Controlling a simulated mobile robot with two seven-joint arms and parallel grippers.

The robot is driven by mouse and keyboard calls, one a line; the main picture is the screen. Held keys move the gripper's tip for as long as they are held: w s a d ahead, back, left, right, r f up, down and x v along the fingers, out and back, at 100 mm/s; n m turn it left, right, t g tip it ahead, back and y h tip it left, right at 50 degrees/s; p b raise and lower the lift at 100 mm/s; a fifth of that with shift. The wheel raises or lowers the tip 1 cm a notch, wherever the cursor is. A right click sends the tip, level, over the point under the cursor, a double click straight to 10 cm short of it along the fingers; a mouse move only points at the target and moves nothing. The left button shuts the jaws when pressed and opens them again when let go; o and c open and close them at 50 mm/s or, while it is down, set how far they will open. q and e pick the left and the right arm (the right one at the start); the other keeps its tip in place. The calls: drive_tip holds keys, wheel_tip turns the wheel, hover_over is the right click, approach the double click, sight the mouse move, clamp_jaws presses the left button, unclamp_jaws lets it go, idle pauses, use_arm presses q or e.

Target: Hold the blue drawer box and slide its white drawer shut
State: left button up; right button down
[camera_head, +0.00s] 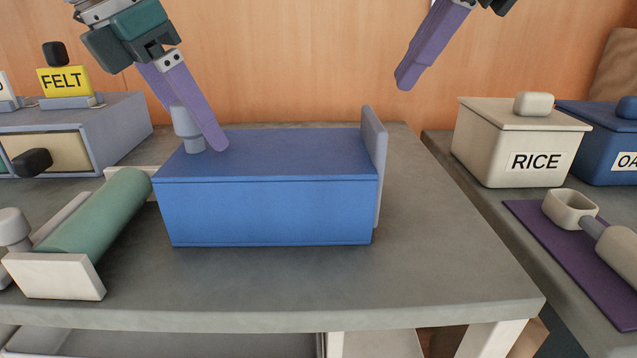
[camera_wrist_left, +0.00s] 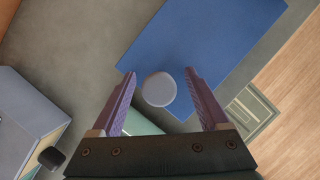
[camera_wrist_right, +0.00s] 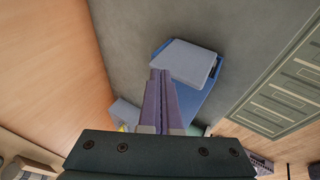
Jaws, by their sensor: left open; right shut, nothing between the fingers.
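The blue drawer box (camera_head: 265,210) stands on the grey table, with a pale grey knob (camera_head: 187,125) on the left part of its top. The drawer's pale front panel (camera_head: 375,165) is upright at the box's right end. The right wrist view shows the panel (camera_wrist_right: 185,62) with a dark gap beside it; how far the drawer is out cannot be told. My left gripper (camera_head: 195,128) is open, its fingers either side of the knob (camera_wrist_left: 159,89). My right gripper (camera_head: 404,82) is shut and empty, above and right of the panel, apart from it.
A green roller on a pale stand (camera_head: 100,215) lies close left of the box. A grey cabinet (camera_head: 122,122) with a FELT sign (camera_head: 62,81) is behind it. A RICE canister (camera_head: 520,140) stands on the right counter. The table right of the panel (camera_head: 430,220) is clear.

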use_arm(q)
drive_tip(key=v, duration=1.2)
